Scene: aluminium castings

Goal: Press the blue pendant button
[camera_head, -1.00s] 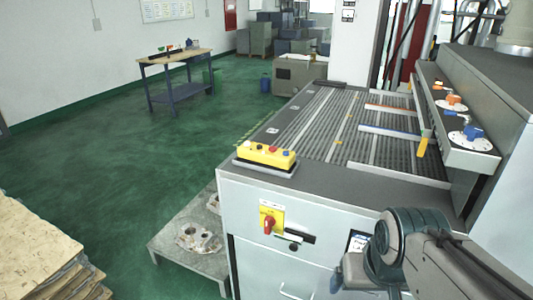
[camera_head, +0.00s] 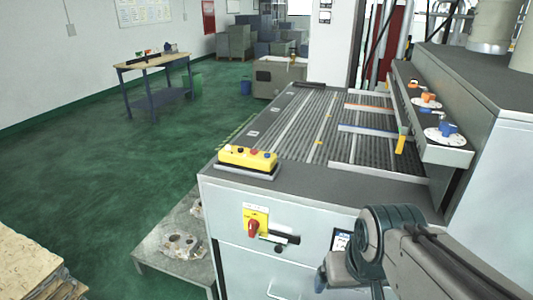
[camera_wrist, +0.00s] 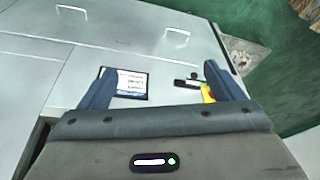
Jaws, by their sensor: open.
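The yellow pendant box (camera_head: 232,157) lies on the near left corner of the machine top. It has several coloured buttons in a row, and the blue button (camera_head: 267,154) is near its right end. My gripper shows partly at the lower right of the head view, low in front of the machine's front face and well apart from the pendant. In the wrist view my gripper (camera_wrist: 158,70) has its two blue fingers wide apart with nothing between them. The pendant is not visible in the wrist view.
The machine front (camera_head: 235,222) carries a red-and-yellow switch (camera_head: 254,225), a black handle (camera_head: 285,237) and a small display (camera_head: 342,240); the display (camera_wrist: 132,83) also shows in the wrist view. Green floor (camera_head: 90,180) lies open beyond.

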